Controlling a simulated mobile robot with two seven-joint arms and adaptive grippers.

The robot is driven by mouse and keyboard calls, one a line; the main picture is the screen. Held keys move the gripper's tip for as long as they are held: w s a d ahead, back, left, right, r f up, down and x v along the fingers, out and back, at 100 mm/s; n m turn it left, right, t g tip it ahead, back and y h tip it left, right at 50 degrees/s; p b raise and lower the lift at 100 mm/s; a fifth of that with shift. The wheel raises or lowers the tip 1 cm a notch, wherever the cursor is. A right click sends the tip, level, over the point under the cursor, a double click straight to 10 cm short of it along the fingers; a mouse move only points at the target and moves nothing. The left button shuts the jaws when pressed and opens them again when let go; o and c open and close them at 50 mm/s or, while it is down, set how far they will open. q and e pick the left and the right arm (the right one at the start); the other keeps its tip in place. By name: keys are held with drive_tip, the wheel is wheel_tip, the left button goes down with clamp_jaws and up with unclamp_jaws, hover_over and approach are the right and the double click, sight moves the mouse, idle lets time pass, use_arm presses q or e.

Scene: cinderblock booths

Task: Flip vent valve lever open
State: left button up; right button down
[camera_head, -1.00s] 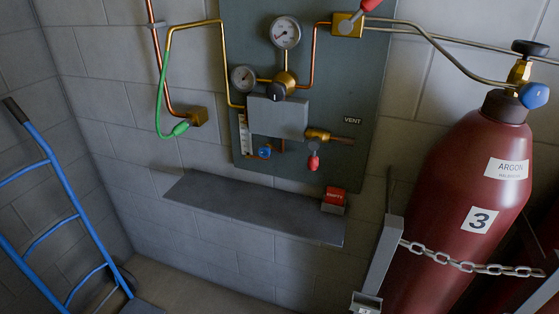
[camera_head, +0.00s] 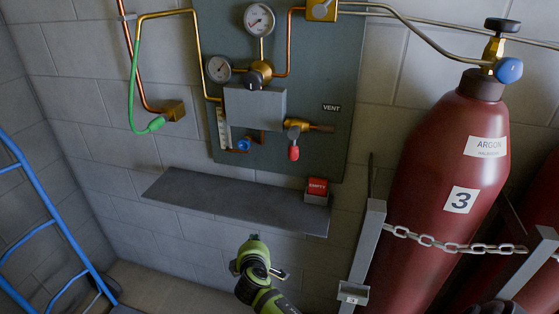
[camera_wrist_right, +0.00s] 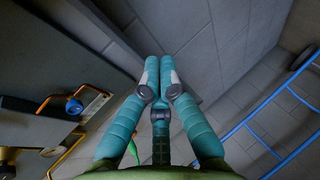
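The vent valve (camera_head: 294,130) is a brass body on the dark wall panel, below and left of the VENT label (camera_head: 332,107). Its red-gripped lever (camera_head: 293,152) hangs straight down. My right gripper (camera_head: 254,240) shows at the bottom middle of the head view, below the shelf and well apart from the lever. In the right wrist view its teal fingers (camera_wrist_right: 159,62) come together at the tips with nothing visible between them. I cannot make out the red lever in the wrist view. My left gripper is not in view.
A grey shelf (camera_head: 215,197) juts out below the panel and carries a red EMPTY block (camera_head: 317,187). A chained red argon cylinder (camera_head: 440,170) stands at the right behind a grey post (camera_head: 362,255). A blue hand truck (camera_head: 45,205) stands at the left.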

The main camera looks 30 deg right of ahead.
sight(294, 146)
drive_tip(key=d+r+t+h, duration=0.1)
drive_tip(key=d+r+h, duration=0.1)
drive_tip(key=r, duration=0.9)
drive_tip(key=w+d+r+m+t+h, duration=0.1)
drive_tip(key=d+r+h, duration=0.1)
drive_tip(key=r, duration=0.8)
drive_tip(key=shift+w+r+m+h+b, duration=0.2)
drive_tip(key=shift+r+m+h+b, duration=0.15)
drive_tip(key=shift+h, duration=0.45)
drive_tip(key=p+x, duration=0.3)
drive_tip(key=x, duration=0.7)
drive_tip(key=s, duration=0.1)
drive_tip(key=s+d+p, duration=0.2)
drive_tip(key=shift+s, duration=0.25)
drive_tip(key=shift+w+a, duration=0.1)
